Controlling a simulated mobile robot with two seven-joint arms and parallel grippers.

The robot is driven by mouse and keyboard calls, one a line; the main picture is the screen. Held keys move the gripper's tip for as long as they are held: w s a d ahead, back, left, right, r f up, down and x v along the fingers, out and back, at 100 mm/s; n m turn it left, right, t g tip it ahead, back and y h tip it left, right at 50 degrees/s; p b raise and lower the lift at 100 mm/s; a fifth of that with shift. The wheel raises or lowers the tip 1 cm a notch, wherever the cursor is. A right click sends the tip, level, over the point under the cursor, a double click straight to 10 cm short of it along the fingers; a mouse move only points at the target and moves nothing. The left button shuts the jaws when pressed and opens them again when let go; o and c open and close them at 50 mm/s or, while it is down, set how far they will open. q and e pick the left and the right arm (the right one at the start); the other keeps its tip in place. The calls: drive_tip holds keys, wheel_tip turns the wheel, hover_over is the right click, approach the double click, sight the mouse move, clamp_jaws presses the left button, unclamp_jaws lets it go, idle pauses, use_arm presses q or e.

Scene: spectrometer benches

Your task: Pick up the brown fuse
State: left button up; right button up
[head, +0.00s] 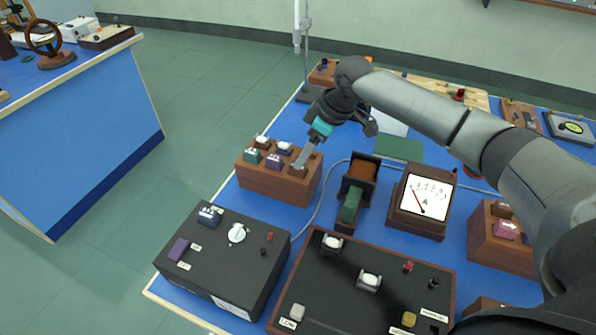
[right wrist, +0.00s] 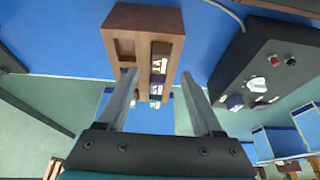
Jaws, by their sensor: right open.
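A wooden fuse rack (head: 270,184) stands at the left edge of the blue bench. It holds a teal fuse (head: 252,156), a purple fuse (head: 274,160) and white-topped ones behind. My right gripper (head: 301,162) is over its right end, fingers pointing down. In the right wrist view the gripper (right wrist: 158,74) is open, with labelled fuses of the rack (right wrist: 146,19) between and beyond its fingers. An empty-looking slot shows beside them. I cannot clearly pick out a brown fuse; the fingers hide part of the rack. My left gripper is out of view.
A black switch box (head: 225,262) stands in front of the rack. Right of it are a dark stand with a green block (head: 350,205), an ammeter (head: 422,203) and a black-topped board (head: 340,285). Another rack (head: 490,245) stands at right. A grey cable runs beside the rack.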

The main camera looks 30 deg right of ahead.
drive_tip(key=x, duration=0.4)
drive_tip(key=shift+f+b, duration=0.1)
drive_tip(key=shift+b, duration=0.25)
clamp_jaws()
